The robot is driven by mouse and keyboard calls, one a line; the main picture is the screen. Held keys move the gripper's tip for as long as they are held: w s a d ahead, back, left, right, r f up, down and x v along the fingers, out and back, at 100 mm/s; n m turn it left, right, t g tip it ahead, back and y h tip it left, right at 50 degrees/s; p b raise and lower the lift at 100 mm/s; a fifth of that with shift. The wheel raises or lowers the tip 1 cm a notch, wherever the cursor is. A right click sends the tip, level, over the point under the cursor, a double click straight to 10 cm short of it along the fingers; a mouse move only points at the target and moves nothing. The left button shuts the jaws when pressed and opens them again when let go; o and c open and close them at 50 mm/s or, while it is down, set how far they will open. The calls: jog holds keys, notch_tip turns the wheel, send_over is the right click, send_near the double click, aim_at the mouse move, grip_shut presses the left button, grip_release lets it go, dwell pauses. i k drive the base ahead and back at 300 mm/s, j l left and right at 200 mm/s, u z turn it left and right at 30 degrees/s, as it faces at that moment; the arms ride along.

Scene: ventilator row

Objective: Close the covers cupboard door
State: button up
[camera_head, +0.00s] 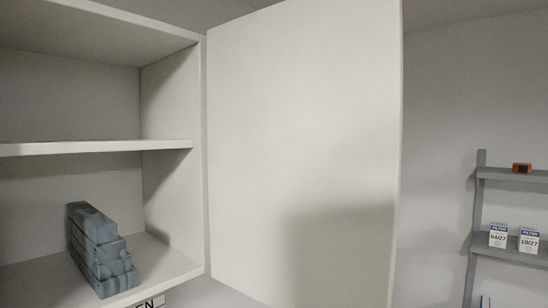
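The white cupboard door (302,150) stands wide open, hinged at the right side of the white cupboard (170,145). It fills the middle of the head view and its lower edge runs out of the picture. A soft dark shadow lies on its lower right part. The cupboard's inside shows at the left, with a middle shelf and a bottom shelf. A stack of folded blue-grey covers (101,250) sits on the bottom shelf. No handle shows on the visible face of the door. My gripper is not in view.
A grey ladder-like rack (479,215) stands against the wall at the right. It holds an orange and black device (521,168) and two filter boxes (498,237) marked 04/27 and 10/27. A partly hidden label (150,302) shows below the cupboard.

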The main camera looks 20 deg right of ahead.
aim_at(305, 98)
jog(key=u, duration=0.45)
jog(key=l+u, duration=0.15)
jog(key=u, duration=0.75)
jog(key=l+u, duration=0.1)
jog(key=u, duration=0.3)
jog(key=k+l, duration=0.3)
jog(key=l, duration=0.15)
jog(key=k+l+u, duration=0.15)
jog(key=l, duration=0.3)
jog(key=k+l, duration=0.45)
jog(key=i+u, duration=0.05)
